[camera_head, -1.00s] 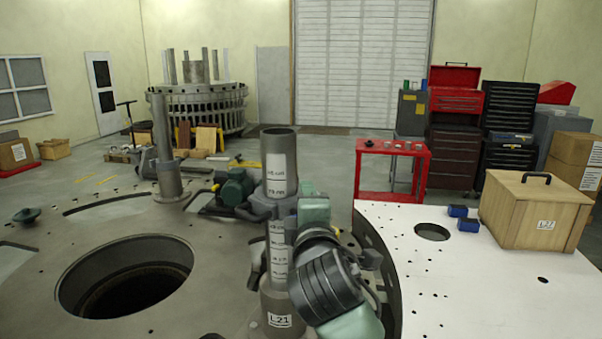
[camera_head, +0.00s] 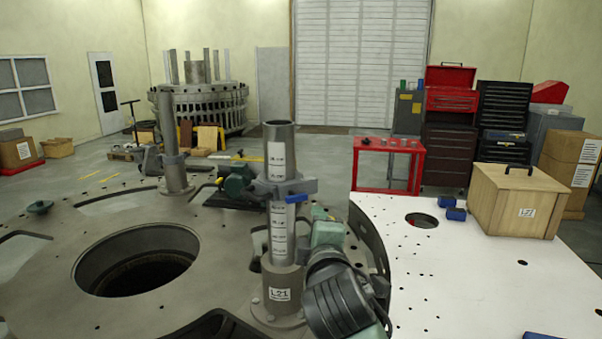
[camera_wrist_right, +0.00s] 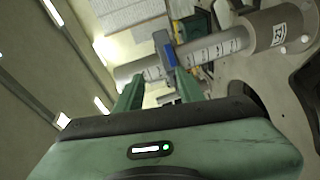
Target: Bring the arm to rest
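My right arm (camera_head: 340,295) comes up from the bottom, right of the L21 post. Its green gripper (camera_head: 326,232) is just right of the post, below the clamp. In the right wrist view the two green fingers (camera_wrist_right: 159,90) stand apart with nothing gripped between them. The grey post (camera_head: 280,160) stands upright in its L21 base (camera_head: 283,290); it also crosses the right wrist view (camera_wrist_right: 215,46) beyond the fingers. A grey clamp (camera_head: 272,187) with a blue lever (camera_head: 297,198) is around the post.
The turret plate (camera_head: 60,240) has a large round hole (camera_head: 135,262) at left. A second post (camera_head: 170,140) stands behind. The white-topped table (camera_head: 450,275) at right carries a wooden box (camera_head: 515,200) and blue blocks (camera_head: 455,214). A red cart (camera_head: 388,148) stands farther back.

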